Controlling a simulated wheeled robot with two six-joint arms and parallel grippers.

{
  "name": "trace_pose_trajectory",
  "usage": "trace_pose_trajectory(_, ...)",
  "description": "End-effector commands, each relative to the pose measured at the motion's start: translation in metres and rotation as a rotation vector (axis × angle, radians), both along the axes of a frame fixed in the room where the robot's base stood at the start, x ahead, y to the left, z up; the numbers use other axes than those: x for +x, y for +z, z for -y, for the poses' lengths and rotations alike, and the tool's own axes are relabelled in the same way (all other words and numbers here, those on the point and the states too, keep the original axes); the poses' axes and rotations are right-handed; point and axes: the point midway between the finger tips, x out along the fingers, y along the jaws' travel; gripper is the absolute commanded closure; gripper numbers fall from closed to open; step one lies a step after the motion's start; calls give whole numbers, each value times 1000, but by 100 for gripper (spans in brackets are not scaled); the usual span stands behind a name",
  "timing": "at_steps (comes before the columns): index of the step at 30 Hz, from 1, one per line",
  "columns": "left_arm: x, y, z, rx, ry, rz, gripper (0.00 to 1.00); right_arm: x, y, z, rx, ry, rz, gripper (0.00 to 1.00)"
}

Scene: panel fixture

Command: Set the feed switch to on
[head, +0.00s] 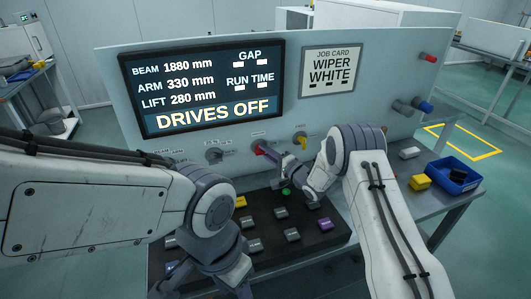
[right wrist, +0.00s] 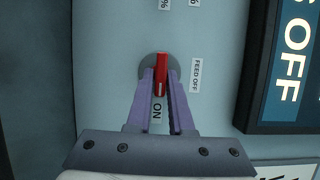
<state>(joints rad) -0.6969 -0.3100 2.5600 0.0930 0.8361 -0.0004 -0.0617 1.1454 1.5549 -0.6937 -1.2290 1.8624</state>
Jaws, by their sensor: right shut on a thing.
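The feed switch is a red handle (right wrist: 161,75) on a round grey base on the panel, and it also shows in the head view (head: 260,149). In the right wrist view the handle lies in line with the ON label (right wrist: 157,112), its white mark at that end. The FEED OFF label (right wrist: 195,75) is to its side. My right gripper (right wrist: 161,88) is shut on the red handle, one purple finger on each side; in the head view it reaches the panel (head: 270,154). My left gripper (head: 238,275) hangs low at the front of the button desk; its finger opening is unclear.
The display (head: 205,90) reads DRIVES OFF. A grey knob (head: 214,155) is left of the feed switch and a yellow-marked one (head: 300,138) right. A dark desk with several buttons (head: 265,245) lies below. A blue bin (head: 455,175) and yellow block (head: 420,182) sit right.

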Motion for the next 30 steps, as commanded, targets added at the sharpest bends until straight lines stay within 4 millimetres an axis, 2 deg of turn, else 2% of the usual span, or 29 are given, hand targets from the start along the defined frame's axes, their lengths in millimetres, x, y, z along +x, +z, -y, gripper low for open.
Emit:
trace_pose_trajectory(5, 0, 0, 0, 0, 0, 0, 50, 1, 0, 2, 0, -7, 0, 100)
trace_pose_trajectory(6, 0, 0, 0, 0, 0, 0, 50, 1, 0, 2, 0, -7, 0, 69)
trace_pose_trajectory(7, 0, 0, 0, 0, 0, 0, 50, 1, 0, 2, 0, -6, 0, 57)
trace_pose_trajectory(8, 0, 0, 0, 0, 0, 0, 50, 1, 0, 2, 0, -6, 0, 55)
trace_pose_trajectory(20, 0, -1, 0, 0, 0, 0, 50, -4, -1, 5, -2, -3, -1, 55)
trace_pose_trajectory(30, 0, -11, 0, 0, 0, 0, 50, -51, -2, 47, -1, -6, -2, 55)
